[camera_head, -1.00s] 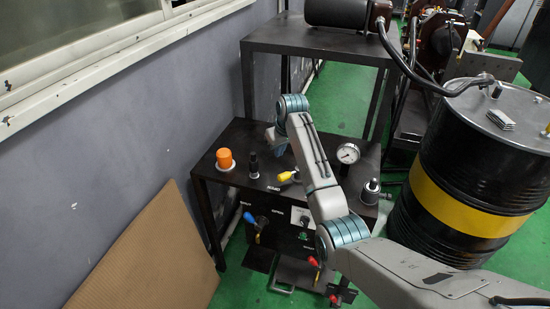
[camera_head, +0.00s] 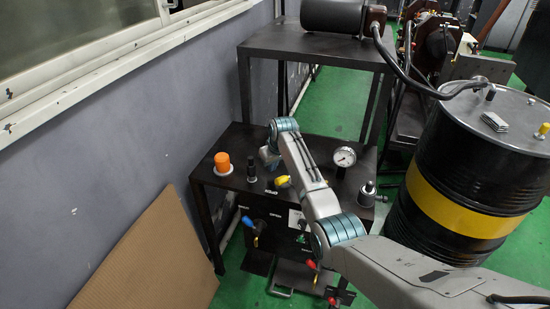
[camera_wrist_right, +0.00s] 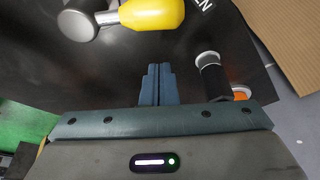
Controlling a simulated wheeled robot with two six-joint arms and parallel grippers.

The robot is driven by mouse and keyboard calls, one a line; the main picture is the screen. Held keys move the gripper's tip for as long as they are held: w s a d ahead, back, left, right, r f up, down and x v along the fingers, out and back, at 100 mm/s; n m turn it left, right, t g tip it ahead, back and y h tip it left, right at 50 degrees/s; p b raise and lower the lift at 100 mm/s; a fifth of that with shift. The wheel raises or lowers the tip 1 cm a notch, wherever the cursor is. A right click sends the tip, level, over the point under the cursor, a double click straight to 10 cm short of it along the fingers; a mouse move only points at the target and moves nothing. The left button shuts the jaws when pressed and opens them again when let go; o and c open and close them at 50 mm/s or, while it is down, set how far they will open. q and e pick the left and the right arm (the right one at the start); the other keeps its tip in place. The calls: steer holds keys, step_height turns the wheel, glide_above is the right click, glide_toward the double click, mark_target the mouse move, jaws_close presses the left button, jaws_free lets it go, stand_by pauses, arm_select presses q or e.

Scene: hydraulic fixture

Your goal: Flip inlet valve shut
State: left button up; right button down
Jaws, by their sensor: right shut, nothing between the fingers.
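On the front panel are a blue handle (camera_head: 248,221) and a red handle (camera_head: 311,265). I cannot read which label says inlet. My left gripper is out of view.
An orange knob (camera_head: 222,161), a black knob (camera_head: 251,164), a pressure gauge (camera_head: 344,157) and a metal fitting (camera_head: 367,190) stand on the fixture top. A black and yellow drum (camera_head: 465,160) is at right. A brown board (camera_head: 150,255) leans at left.

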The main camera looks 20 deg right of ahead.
mark_target(287, 180)
steer(key=shift+x, duration=1.05)
steer(key=shift+s+d+r+p, duration=0.2)
steer(key=shift+s+r+p, duration=0.05)
steer(key=shift+s+p, duration=0.2)
steer(key=shift+s+d+r+p, duration=0.15)
steer(key=shift+s+p, duration=0.2)
steer(key=shift+s, duration=0.2)
steer(key=shift+s+d+r+p, duration=0.15)
steer(key=shift+s+p, duration=0.15)
steer(key=shift+s, duration=0.2)
steer(key=shift+s+d, duration=0.1)
steer(key=shift+s, duration=0.3)
